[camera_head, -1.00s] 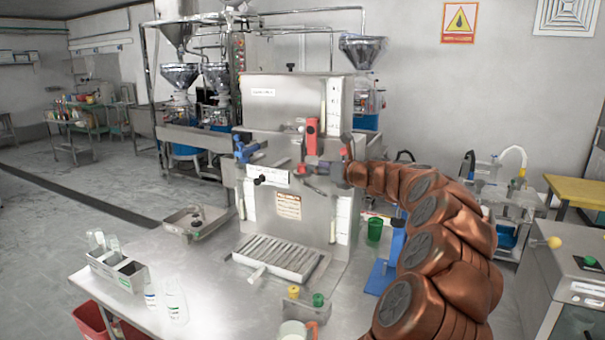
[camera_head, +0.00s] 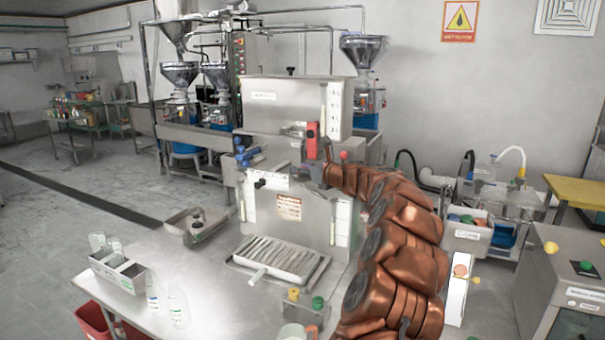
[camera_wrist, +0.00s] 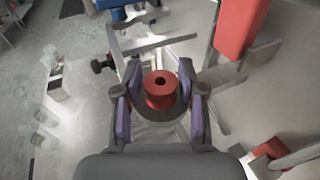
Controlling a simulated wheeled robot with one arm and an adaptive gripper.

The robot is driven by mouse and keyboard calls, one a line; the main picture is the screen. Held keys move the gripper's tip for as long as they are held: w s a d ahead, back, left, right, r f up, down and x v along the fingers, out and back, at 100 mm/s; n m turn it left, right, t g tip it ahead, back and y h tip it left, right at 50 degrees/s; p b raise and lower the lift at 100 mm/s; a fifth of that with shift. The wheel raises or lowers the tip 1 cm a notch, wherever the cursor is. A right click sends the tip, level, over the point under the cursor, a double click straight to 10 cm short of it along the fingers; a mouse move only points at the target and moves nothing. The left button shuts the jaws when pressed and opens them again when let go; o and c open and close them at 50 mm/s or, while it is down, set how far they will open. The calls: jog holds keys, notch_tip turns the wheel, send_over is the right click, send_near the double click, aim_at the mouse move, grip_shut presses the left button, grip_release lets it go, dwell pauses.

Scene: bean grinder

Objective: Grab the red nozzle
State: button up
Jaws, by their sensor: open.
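The red nozzle (camera_wrist: 161,88) shows in the wrist view as a short red cylinder with a dark hole in its top. My gripper (camera_wrist: 160,104) is open, with one purple-padded finger on each side of the nozzle. I cannot tell whether either finger touches it. In the head view my gripper (camera_head: 318,172) is at the front of the steel grinder machine (camera_head: 290,190), below a red upright lever (camera_head: 312,138). I cannot make out the nozzle there, as the gripper and arm crowd that spot.
The red lever (camera_wrist: 240,28) is close by at upper right in the wrist view. A blue valve handle (camera_head: 246,154) is left of my gripper. A slotted drip tray (camera_head: 278,260) lies below. Bottles (camera_head: 178,305) stand on the table at front left.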

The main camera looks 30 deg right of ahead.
grip_shut()
dwell(0.3)
